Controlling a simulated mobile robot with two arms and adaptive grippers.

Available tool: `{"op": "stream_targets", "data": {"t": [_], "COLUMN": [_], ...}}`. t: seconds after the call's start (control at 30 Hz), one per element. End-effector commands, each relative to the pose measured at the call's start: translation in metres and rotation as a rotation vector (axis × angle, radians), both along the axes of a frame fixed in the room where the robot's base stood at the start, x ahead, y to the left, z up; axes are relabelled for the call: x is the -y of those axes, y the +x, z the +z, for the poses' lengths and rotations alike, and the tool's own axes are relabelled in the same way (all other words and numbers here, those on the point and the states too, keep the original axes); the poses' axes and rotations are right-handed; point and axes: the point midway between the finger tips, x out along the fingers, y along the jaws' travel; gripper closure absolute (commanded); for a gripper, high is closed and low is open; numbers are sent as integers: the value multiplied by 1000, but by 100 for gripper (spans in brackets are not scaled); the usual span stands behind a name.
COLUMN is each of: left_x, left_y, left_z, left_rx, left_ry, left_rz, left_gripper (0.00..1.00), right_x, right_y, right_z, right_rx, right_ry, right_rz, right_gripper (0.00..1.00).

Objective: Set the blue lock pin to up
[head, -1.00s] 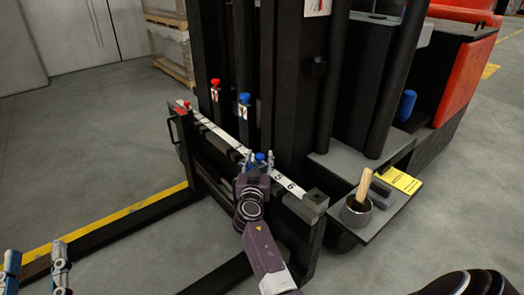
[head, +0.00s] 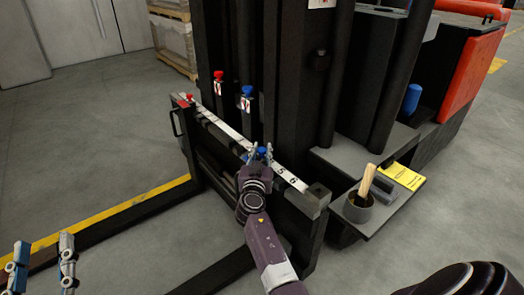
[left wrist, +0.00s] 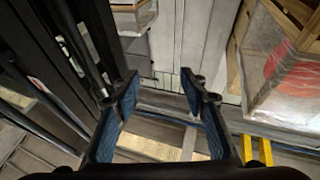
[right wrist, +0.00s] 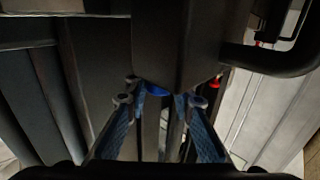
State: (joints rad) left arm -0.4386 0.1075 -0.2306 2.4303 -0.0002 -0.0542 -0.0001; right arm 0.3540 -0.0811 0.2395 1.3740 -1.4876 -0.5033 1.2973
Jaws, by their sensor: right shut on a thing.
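The blue lock pin (head: 262,151) has a round blue knob and stands on the fork carriage's top bar. My right gripper (head: 259,155) is shut on it from the near side. In the right wrist view a blue piece of the pin (right wrist: 157,90) shows between the fingertips, partly covered by a dark part in front. The pin's lower part is hidden, and I cannot tell its height setting. My left gripper (head: 42,255) is open and empty at the lower left. The left wrist view shows its fingers (left wrist: 163,92) wide apart.
A white numbered strip (head: 230,131) runs along the carriage bar. A red pin (head: 189,97) stands at its far end. Red (head: 218,75) and blue (head: 247,90) knobs stand by the mast. A cup with a wooden handle (head: 359,207) is on the side shelf.

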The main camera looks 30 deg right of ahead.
Motion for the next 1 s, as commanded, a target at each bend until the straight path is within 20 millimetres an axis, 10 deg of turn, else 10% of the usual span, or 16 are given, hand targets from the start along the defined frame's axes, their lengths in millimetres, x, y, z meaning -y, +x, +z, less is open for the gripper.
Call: {"op": "stream_targets", "data": {"t": [0.6,0.93,0.97,1.0], "left_x": [-6,-6,-6,-6], "left_y": [11,11,11,11], "left_z": [-68,-71,-71,-71], "left_rx": [-312,-321,-321,-321], "left_ry": [84,86,86,86], "left_rz": [18,19,19,19], "left_gripper": [60,60,60,60], "right_x": [0,0,0,0], "right_y": [0,1,1,1], "right_z": [36,39,39,39], "right_rx": [3,7,7,7], "right_ry": [-1,-4,-4,-4], "right_rz": [0,1,1,1], "right_gripper": [100,100,74,70]}}
